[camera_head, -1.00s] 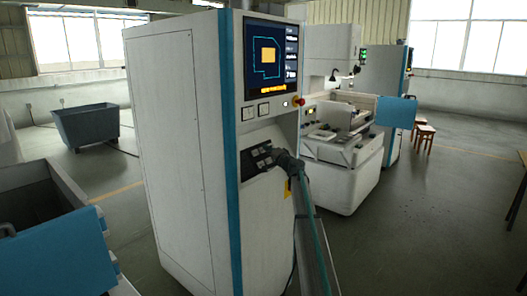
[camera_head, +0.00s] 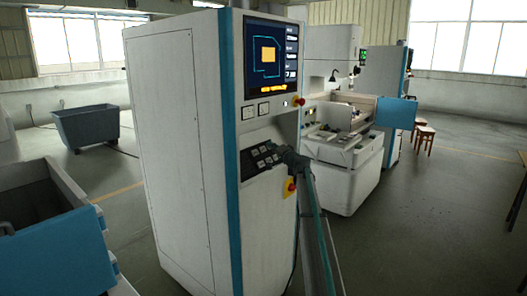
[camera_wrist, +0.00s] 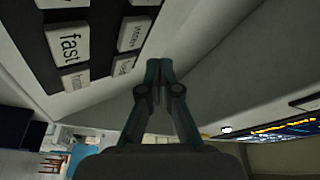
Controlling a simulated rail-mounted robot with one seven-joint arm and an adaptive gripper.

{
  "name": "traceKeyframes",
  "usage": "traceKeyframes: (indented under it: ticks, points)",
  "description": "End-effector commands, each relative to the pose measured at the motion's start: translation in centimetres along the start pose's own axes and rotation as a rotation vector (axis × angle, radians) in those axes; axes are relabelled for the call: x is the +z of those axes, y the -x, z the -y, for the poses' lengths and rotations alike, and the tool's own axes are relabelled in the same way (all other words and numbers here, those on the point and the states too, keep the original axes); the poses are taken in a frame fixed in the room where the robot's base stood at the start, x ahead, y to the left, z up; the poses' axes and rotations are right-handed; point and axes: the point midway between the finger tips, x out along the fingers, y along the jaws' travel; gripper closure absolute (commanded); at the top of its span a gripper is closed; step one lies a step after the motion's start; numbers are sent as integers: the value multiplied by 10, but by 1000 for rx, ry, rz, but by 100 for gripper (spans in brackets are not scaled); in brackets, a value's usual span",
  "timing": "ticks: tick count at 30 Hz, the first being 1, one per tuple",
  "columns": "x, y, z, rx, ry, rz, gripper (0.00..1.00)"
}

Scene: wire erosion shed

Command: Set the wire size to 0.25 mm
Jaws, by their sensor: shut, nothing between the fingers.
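The control cabinet (camera_head: 190,150) stands upright with a screen (camera_head: 271,58) showing an orange square and a blue outline; its text is too small to read. Below is a dark keypad panel (camera_head: 250,163) with several pale keys. My gripper (camera_wrist: 158,65) is shut and empty. In the wrist view its tips are to the right of the keys, over the pale panel; I cannot tell whether they touch it. One large key reads "fast" (camera_wrist: 69,44). Smaller keys (camera_wrist: 132,33) beside it have labels I cannot read surely. In the head view my gripper (camera_head: 279,151) is at the keypad's right end.
A red button (camera_head: 299,101) sits below the screen, and another red button (camera_head: 291,186) on a yellow plate is close to my arm. A machine (camera_head: 340,150) stands behind right.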

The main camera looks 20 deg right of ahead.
Motion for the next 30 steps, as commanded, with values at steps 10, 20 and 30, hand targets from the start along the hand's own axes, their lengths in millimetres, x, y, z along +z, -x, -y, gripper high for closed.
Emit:
traceKeyframes:
  ticks: [10,20,30]
  points:
    - [-15,22,15,0,1,1,100]
    - [-16,23,16,0,0,1,100]
    - [-16,23,16,0,0,1,100]
